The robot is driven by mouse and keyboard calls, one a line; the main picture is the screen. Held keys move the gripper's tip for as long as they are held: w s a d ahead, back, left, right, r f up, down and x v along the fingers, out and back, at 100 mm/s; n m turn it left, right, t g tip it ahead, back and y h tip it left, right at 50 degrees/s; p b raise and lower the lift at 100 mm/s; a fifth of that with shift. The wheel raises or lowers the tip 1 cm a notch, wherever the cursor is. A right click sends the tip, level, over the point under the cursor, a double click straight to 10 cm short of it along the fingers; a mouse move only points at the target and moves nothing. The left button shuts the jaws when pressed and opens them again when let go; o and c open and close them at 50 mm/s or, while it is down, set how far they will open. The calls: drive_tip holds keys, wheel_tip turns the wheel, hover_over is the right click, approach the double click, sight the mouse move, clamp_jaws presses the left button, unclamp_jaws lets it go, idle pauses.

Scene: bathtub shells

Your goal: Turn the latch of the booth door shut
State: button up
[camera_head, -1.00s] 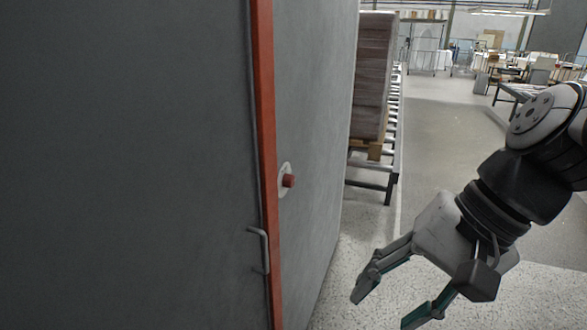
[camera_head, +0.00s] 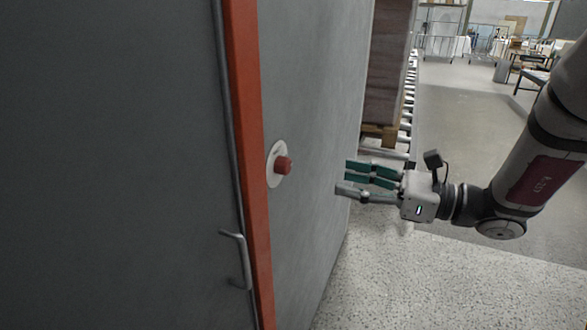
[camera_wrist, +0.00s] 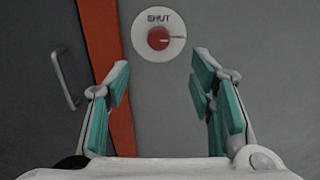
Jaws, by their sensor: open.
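The latch is a red knob (camera_head: 284,166) on a round white plate (camera_head: 272,175), set on the grey wall just right of the red door frame. In the wrist view the red knob (camera_wrist: 158,38) shows a pointer toward the right, and the plate (camera_wrist: 150,50) reads "SHUT" at its top. The grey booth door (camera_head: 110,170) fills the left and looks closed against the frame. My gripper (camera_head: 345,178) is open and empty, to the right of the knob and apart from it. In the wrist view its fingers (camera_wrist: 160,85) are spread below the knob.
A bent metal handle (camera_head: 240,260) sticks out of the door, left of the red frame strip (camera_head: 250,170); it also shows in the wrist view (camera_wrist: 63,78). A wrapped stack (camera_head: 388,65) on a pallet stands behind on a roller conveyor. The speckled floor at right is clear.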

sight(289, 167)
drive_tip(key=x, duration=1.2)
drive_tip(key=shift+p, duration=0.3)
drive_tip(key=shift+c, duration=0.3)
drive_tip(key=c, duration=1.1)
